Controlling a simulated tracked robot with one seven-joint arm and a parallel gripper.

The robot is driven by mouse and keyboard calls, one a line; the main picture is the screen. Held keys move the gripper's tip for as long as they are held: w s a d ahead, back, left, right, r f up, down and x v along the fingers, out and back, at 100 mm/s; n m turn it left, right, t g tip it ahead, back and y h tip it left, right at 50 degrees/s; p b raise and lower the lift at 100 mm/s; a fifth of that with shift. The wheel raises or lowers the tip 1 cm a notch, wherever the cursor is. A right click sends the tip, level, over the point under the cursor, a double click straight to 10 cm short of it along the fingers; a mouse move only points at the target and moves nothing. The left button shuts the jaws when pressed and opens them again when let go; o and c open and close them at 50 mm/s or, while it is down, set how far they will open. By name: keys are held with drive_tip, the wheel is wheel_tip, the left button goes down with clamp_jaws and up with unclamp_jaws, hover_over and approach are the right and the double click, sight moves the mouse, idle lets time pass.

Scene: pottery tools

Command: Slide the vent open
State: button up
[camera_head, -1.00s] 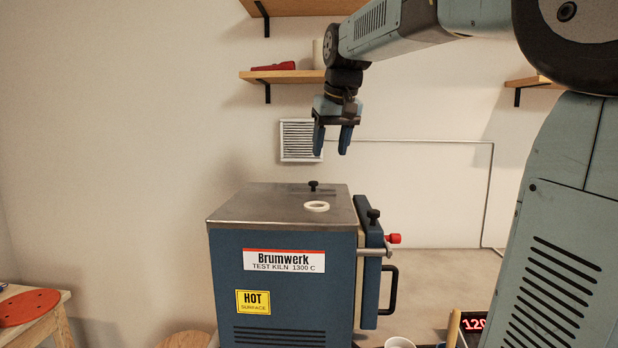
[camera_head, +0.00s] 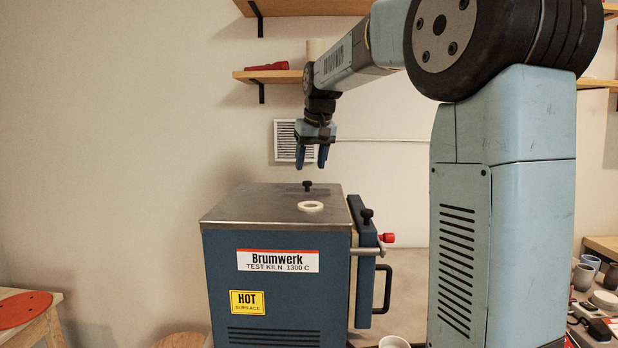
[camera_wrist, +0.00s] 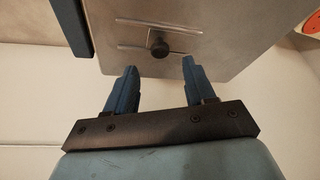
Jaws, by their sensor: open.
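The kiln (camera_head: 275,285) is a blue box with a brushed metal top. On its top, toward the back, a small black knob (camera_head: 307,186) stands on the sliding vent plate. In the wrist view the knob (camera_wrist: 158,47) sits at a slot in the metal top, with thin rails (camera_wrist: 142,22) beside it. My gripper (camera_head: 312,166) is open and empty, pointing down above the back of the kiln top. In the wrist view its fingertips (camera_wrist: 159,68) lie on either side of the knob's line, short of the knob and apart from it.
A wall shelf (camera_head: 275,76) holds a red object. A wall grille (camera_head: 285,142) is behind my gripper.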

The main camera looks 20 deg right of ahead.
sight(308, 182)
drive_tip(key=shift+x, duration=2.7)
clamp_jaws()
